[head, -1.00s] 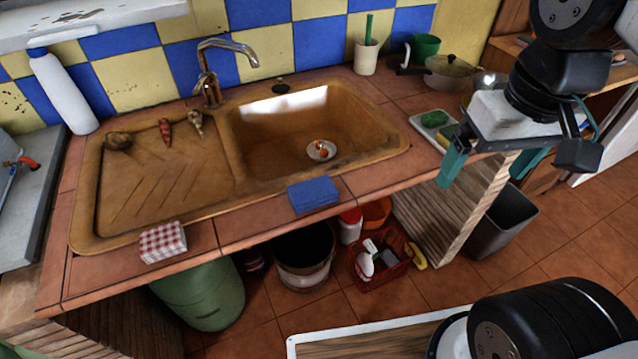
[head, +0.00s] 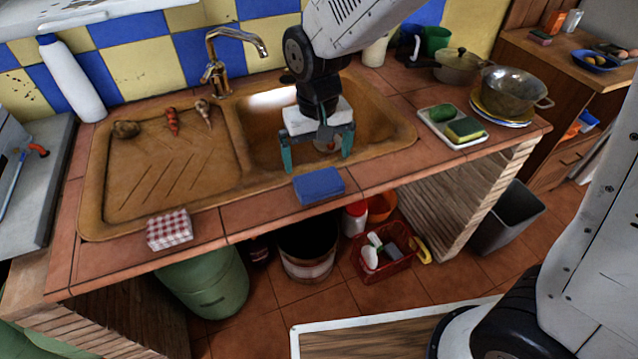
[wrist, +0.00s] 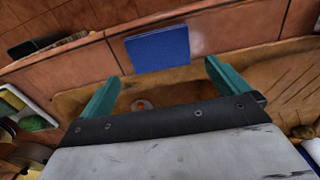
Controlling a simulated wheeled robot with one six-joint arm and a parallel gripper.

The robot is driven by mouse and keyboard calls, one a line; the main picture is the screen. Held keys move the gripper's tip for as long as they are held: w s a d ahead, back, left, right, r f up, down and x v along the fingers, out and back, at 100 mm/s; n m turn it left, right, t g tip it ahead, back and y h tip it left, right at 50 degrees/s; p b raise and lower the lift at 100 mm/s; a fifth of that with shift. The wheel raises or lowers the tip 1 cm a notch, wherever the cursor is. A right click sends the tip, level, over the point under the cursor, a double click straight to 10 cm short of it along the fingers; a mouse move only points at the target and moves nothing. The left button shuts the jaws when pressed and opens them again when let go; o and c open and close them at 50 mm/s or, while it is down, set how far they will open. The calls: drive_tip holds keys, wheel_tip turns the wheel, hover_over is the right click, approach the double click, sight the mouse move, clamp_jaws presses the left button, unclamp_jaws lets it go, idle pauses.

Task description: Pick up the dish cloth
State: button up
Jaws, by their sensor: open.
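A folded blue cloth (head: 319,185) lies flat on the tiled counter edge in front of the sink basin. It also shows in the wrist view (wrist: 160,49), beyond and between my fingertips. A folded red-and-white checkered cloth (head: 169,229) lies on the counter edge farther left and does not show in the wrist view. I cannot tell which of the two the task names. My gripper (head: 317,164) is open and empty, with its green fingers (wrist: 161,76) over the front of the basin, just behind the blue cloth and apart from it.
The brown sink (head: 400,138) has its faucet (head: 215,62) behind it. Below are a bucket (head: 306,258) and a red basket (head: 384,262). Counter beside the blue cloth is clear.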

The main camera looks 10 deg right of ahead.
sight(318, 180)
wheel_tip(318, 180, down, 6)
drive_tip(key=shift+s+f, duration=0.15)
drive_tip(key=shift+f, duration=0.1)
drive_tip(key=c, duration=0.7)
